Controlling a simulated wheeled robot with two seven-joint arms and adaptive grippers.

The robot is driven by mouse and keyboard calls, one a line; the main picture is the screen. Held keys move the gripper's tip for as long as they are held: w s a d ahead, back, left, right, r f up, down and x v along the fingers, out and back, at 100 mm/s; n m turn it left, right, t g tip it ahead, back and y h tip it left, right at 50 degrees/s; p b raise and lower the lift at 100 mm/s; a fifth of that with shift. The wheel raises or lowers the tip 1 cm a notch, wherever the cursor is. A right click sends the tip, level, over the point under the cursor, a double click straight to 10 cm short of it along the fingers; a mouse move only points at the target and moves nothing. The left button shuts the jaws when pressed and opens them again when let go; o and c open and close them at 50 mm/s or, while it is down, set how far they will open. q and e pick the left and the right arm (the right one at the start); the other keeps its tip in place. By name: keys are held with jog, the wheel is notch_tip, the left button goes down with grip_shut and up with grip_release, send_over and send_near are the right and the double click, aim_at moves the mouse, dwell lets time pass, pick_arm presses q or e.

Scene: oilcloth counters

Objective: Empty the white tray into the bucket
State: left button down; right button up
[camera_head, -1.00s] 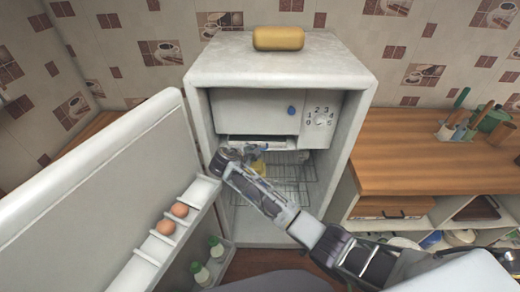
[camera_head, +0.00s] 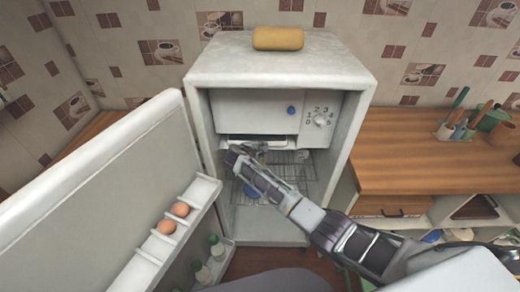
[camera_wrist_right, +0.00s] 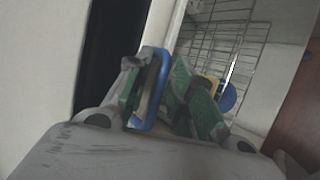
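The white tray (camera_head: 258,140) shows as a pale, flat shape under the freezer box in the open fridge. My right gripper (camera_head: 236,152) reaches into the fridge, just below and left of the tray. In the wrist view its green-padded fingers (camera_wrist_right: 162,88) stand apart. A blue curved piece (camera_wrist_right: 160,75) shows between them; I cannot tell what it belongs to or whether it is touched. A blue object (camera_head: 250,190), possibly the bucket, is partly hidden behind my gripper; blue and yellow parts (camera_wrist_right: 228,98) show beside the right finger. My left gripper is not in view.
The fridge door (camera_head: 95,185) stands open at left, with eggs (camera_head: 173,216) and bottles on its shelves. A wire shelf (camera_head: 292,168) lies inside. A yellow loaf-shaped item (camera_head: 278,38) is on top. A wooden counter (camera_head: 430,150) stands at right.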

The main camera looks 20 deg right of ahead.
jog(key=shift+c, duration=0.5)
grip_shut()
jog(key=shift+c, duration=1.5)
grip_release()
grip_shut()
